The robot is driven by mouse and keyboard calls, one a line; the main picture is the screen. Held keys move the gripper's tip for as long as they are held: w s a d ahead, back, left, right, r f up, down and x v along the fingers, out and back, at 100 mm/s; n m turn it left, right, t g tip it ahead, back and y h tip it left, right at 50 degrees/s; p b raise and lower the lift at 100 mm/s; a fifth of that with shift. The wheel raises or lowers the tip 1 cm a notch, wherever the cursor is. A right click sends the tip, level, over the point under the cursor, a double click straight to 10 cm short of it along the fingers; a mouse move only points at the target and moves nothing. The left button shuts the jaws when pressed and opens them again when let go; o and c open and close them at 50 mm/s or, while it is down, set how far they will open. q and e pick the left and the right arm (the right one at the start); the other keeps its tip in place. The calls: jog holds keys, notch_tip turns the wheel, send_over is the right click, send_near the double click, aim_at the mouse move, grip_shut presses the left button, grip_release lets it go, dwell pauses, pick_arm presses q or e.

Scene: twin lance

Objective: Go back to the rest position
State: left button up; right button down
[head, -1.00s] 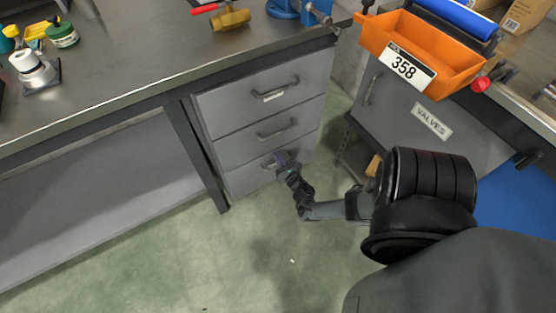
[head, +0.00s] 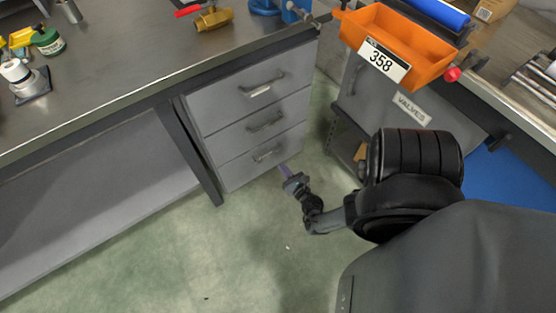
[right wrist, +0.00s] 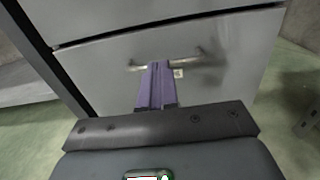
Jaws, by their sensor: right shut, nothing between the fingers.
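My right gripper (head: 284,170) is shut and empty, with purple fingers. It is in front of the lowest drawer of the grey drawer unit (head: 232,143), near the drawer's lower right part. In the right wrist view the shut fingers (right wrist: 157,86) overlap the drawer handle (right wrist: 190,58) in the picture, and the bottom drawer front (right wrist: 225,75) fills the middle. In the head view the bottom handle (head: 268,152) is clear of the fingers. All three drawers look shut. My left gripper is not in view.
The metal workbench (head: 110,75) stands at the left and back with a brass valve (head: 213,18) on it. An orange bin (head: 425,48) stands on the right bench, over a cabinet marked VALVES (head: 400,100). Green floor (head: 230,250) is free in front of the drawers.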

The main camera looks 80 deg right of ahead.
jog(key=s+a+r+m+p, duration=0.1)
jog(key=s+a+r+p, duration=0.1)
jog(key=r+p, duration=0.4)
jog(key=s+a+r+m+p, duration=0.1)
jog(key=s+a+r+p, duration=0.15)
jog(key=r+p, duration=0.4)
jog(key=w+a+r+m+g+y+p, duration=0.45)
jog(key=w+a+r+m+p, duration=0.7)
jog(key=r, duration=0.35)
jog(key=w+a+r+m+g+y+p, duration=0.1)
jog(key=a+r+m+y, duration=0.3)
jog(key=a+r, duration=0.45)
jog(key=w+a+r+m+g+y+p, duration=0.15)
jog(key=a+r+m+y, duration=0.35)
jog(key=r, duration=0.6)
jog(key=s+a+r+m+g+h, duration=0.1)
jog(key=s+a+r+m+g, duration=0.15)
jog(key=s, duration=0.45)
notch_tip(320, 180, up, 37)
jog(key=p, duration=3.8)
jog(key=shift+w+r, duration=0.2)
